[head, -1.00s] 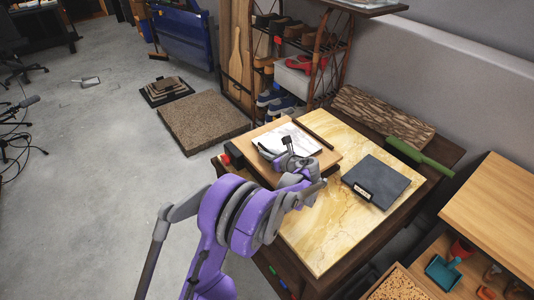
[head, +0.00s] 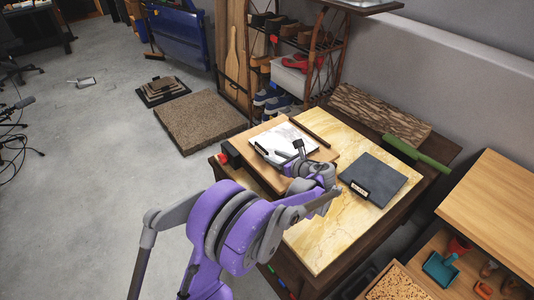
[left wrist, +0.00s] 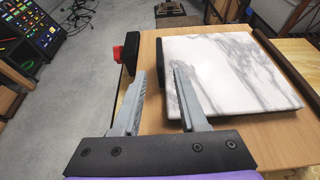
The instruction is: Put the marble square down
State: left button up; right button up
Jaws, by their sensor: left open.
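The marble square (head: 291,134) is a white tile with grey veins. It lies flat on a light wooden board (head: 262,178) on the table and shows large in the left wrist view (left wrist: 230,80). My left gripper (head: 280,152) is over the near side of the board, by the tile. In the left wrist view, my left gripper (left wrist: 151,62) is open with nothing between its fingers. Its right finger is close to the tile's left edge; I cannot tell whether they touch. The gripper and arm hide part of the board. My right gripper is not in view.
A dark slate slab (head: 372,178) lies right of the board on the yellow marbled tabletop (head: 318,238). A shoe rack (head: 300,60) stands behind.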

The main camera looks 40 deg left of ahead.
pick_arm(q)
jog(key=v, duration=0.5)
jog(key=shift+s, duration=0.15)
jog(key=s+d+f+n+h, duration=0.1)
jog(key=s+d+n+h, duration=0.3)
jog(key=s+n, duration=0.3)
jog(key=s+d+f+n+h, duration=0.1)
jog(key=s+d+n+h, duration=0.3)
jog(key=s+d+n, duration=0.3)
jog(key=s+d+f+n+t+h, duration=0.1)
jog(key=s+d+n+h, duration=0.4)
jog(key=s, duration=0.9)
jog(key=shift+s+d+f+n, duration=0.15)
jog(key=shift+d+f+n, duration=0.3)
jog(key=shift+n, duration=0.65)
